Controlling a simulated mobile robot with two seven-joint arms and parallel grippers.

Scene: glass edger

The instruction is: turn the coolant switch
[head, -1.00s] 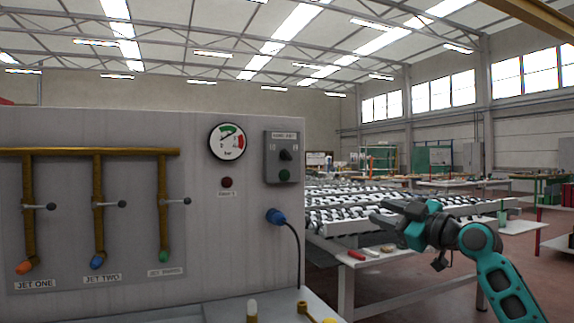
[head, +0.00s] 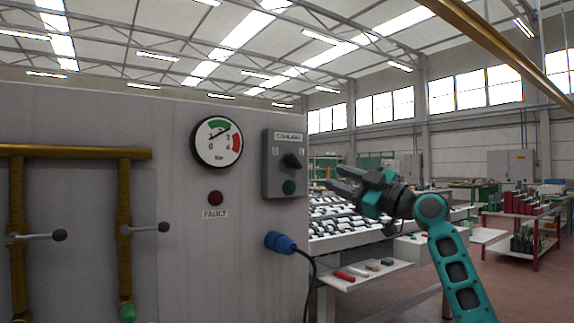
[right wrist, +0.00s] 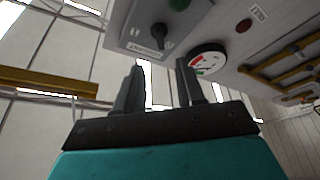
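The coolant switch is a black rotary knob (head: 291,161) on a grey box (head: 270,180) fixed to the light panel, with a label above it and a green button (head: 289,187) below. In the right wrist view the knob (right wrist: 158,32) shows at the top, beyond the fingers. My right gripper (head: 335,182) is to the right of the box in the head view, its fingers pointing left towards it, apart from the knob. In the right wrist view its two fingers (right wrist: 160,80) stand apart with nothing between them. My left gripper is not in view.
A pressure gauge (head: 217,142) and a red fault lamp (head: 215,198) are left of the box. A blue plug (head: 280,242) with a black cable sits below it. Brass pipes with levers (head: 150,228) are at left. A roller table (head: 350,228) stands behind my right gripper.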

